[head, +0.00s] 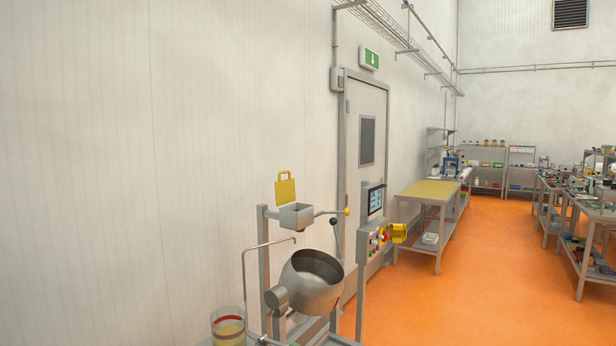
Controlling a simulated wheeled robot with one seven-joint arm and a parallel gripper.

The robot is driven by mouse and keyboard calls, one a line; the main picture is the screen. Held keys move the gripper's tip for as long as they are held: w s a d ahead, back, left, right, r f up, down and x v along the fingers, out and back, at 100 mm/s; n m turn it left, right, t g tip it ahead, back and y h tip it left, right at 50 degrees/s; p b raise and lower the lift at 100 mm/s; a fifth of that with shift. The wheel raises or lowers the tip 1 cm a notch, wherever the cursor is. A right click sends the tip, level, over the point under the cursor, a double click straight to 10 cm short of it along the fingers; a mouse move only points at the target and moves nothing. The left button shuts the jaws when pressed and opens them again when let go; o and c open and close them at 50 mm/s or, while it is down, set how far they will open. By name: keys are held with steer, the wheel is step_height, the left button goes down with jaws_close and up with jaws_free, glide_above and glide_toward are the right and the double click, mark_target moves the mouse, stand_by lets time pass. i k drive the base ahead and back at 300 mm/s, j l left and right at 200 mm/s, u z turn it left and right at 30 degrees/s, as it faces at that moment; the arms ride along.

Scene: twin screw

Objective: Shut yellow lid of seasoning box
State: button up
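The yellow lid (286,188) of the seasoning box stands upright, open, at the back of the box. The grey seasoning box (297,216) sits on a metal frame above a tilted round metal drum. Its top is uncovered. My gripper is not visible in the head view, so its state and its place relative to the lid cannot be seen.
The drum (312,281) tilts below the box. A clear container (229,327) stands lower left. Orange floor (480,290) is open to the right, between tables.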

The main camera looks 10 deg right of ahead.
mark_target(285, 190)
steer(key=i+l+u, duration=0.4)
steer(key=l, duration=0.25)
steer(key=l+u, duration=0.2)
steer(key=l, duration=0.15)
steer(key=i+l+u, duration=0.2)
steer(key=l, duration=0.15)
steer(key=l+u, duration=0.2)
steer(key=l, duration=0.2)
steer(key=i+l+u, duration=0.2)
steer(key=l+u, duration=0.2)
steer(key=l, duration=0.25)
steer(key=i+l+u, duration=0.1)
steer(key=l+u, duration=0.3)
steer(key=l, duration=0.3)
steer(key=l+u, duration=0.45)
steer(key=l, duration=0.25)
